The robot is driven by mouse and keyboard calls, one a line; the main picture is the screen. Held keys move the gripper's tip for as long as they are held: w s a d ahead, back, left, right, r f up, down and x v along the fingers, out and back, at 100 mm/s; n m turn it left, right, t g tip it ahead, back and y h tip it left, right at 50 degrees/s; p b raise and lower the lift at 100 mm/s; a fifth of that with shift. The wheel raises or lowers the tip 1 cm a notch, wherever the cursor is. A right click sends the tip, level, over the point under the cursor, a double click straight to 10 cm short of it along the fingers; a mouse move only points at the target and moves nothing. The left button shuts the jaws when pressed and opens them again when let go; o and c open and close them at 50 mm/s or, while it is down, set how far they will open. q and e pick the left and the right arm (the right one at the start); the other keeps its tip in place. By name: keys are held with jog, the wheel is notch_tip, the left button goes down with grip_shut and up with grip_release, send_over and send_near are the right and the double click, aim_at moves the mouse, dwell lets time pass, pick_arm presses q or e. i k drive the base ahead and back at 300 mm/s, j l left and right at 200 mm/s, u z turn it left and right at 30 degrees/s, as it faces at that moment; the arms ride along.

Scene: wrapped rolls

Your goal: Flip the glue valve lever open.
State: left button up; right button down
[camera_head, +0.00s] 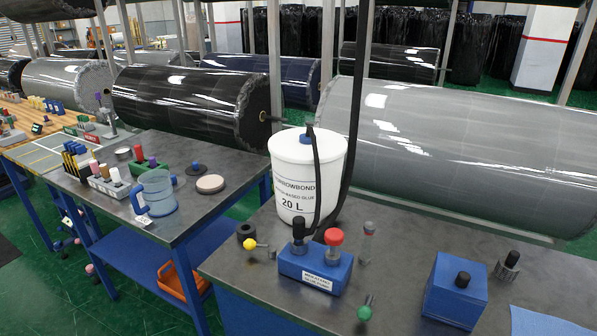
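A blue block (291,268) with a small white label stands on the dark bench at the lower middle. A black-topped knob (298,230) and a red-topped knob (333,238) rise from it. A yellow-balled lever (249,244) lies to its left, and a green-balled lever (364,313) is at its front right. I cannot tell which is the glue valve lever or whether it is open. A white 20 L glue drum (290,172) stands behind the block. A black hose (316,180) runs from its lid down towards the block. Neither gripper shows.
A second blue block (443,294) with a black knob stands at the right, near a loose black-headed fitting (510,260). A black ring (246,231) sits left of the drum. Large wrapped rolls (470,145) lie behind.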

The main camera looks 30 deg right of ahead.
aim_at(364, 312)
jog(key=z, duration=1.35)
